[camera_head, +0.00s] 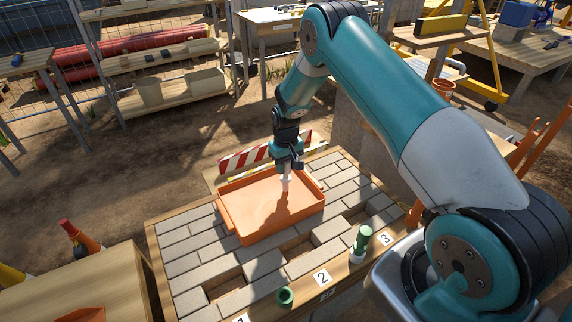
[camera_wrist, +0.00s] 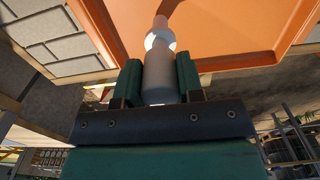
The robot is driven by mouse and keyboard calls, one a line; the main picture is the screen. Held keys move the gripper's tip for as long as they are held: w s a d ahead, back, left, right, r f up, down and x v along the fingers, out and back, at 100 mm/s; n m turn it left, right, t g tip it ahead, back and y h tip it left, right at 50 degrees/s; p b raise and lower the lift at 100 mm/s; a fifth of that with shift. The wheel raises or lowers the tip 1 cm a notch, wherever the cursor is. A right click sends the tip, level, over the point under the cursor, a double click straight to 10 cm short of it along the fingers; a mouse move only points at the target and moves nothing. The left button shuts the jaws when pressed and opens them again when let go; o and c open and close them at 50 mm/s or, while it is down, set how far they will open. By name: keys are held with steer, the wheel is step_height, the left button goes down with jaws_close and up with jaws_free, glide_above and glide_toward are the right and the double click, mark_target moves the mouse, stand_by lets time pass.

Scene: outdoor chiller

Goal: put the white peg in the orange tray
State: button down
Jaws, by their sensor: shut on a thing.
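The orange tray (camera_head: 250,214) lies on the grey paving bricks in the head view, and its floor and rim fill the top of the wrist view (camera_wrist: 225,45). My gripper (camera_head: 287,166) points down over the right back part of the tray. It is shut on the white peg (camera_head: 286,183). In the wrist view the peg (camera_wrist: 160,75) stands between the two green fingers of my gripper (camera_wrist: 159,80), its narrower end towards the tray. I cannot tell whether the peg touches the tray floor.
A green and white peg (camera_head: 360,243) stands by label 3 on the front wooden edge. A green ring-shaped piece (camera_head: 285,296) is near label 2. A red and white striped barrier (camera_head: 262,151) stands behind the tray. The paving has several open gaps.

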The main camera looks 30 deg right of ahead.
steer(key=shift+f, duration=0.25)
steer(key=shift+f, duration=0.1)
steer(key=shift+f, duration=0.15)
steer(key=c, duration=0.8)
jaws_free()
steer(key=shift+o, duration=0.2)
